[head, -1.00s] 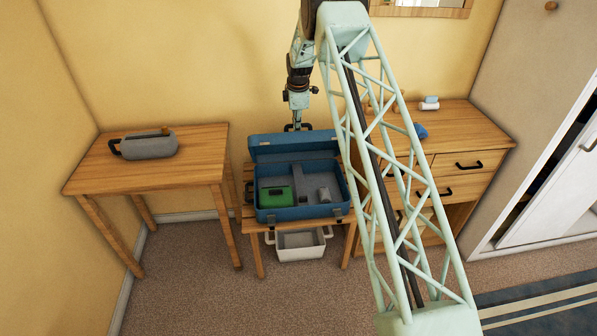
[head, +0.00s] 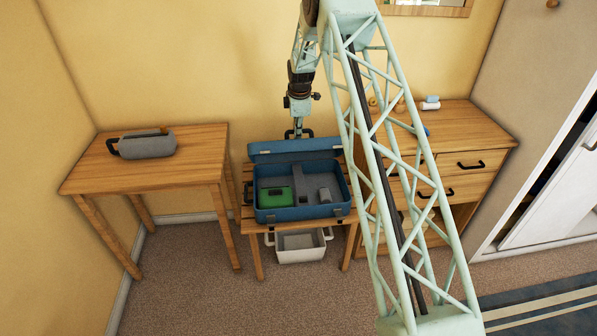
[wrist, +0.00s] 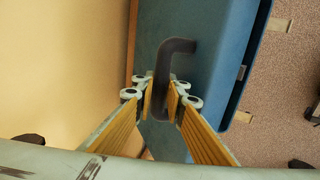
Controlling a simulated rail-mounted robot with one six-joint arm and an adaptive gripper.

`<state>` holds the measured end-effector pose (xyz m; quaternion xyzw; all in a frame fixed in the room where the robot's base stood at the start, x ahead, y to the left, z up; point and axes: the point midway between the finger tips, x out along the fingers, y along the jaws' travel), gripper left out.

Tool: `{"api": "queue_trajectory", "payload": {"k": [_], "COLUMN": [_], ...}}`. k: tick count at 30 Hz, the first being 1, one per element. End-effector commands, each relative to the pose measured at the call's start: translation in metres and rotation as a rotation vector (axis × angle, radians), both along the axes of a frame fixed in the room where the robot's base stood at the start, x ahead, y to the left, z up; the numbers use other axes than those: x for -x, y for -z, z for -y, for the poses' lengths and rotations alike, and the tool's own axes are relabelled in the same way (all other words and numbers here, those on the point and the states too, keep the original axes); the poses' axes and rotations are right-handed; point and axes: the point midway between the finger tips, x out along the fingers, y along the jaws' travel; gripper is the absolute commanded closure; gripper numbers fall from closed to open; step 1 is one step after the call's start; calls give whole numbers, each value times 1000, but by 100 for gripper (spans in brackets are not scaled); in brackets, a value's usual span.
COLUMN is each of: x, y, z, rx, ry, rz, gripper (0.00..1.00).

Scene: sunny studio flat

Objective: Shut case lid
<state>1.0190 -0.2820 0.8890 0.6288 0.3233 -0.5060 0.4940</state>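The blue case (head: 300,214) stands on a small slatted wooden bench, its inside in view. Its lid (head: 295,147) is raised along the back edge. A green box (head: 277,197), a grey divider and a small grey piece lie inside. My gripper (head: 298,130) is behind the lid, partly hidden. In the wrist view a dark bent handle (wrist: 163,62) stands against the blue case surface (wrist: 215,60). My gripper (wrist: 161,98) has its two fingers on either side of the handle, seemingly closed on it.
A wooden table (head: 90,170) with a grey handled object (head: 147,145) is at left. A drawer chest (head: 470,150) with small items stands close on the right. A white bin (head: 300,246) sits below the bench. The yellow wall is close behind my gripper.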

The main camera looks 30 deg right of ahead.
Motion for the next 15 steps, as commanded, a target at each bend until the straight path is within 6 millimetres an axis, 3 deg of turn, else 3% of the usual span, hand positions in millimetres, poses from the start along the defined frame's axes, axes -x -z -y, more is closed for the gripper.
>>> {"api": "queue_trajectory", "payload": {"k": [15], "x": [10], "y": [7], "z": [-3], "rx": [4], "ry": [0], "rz": [13], "gripper": [93]}}
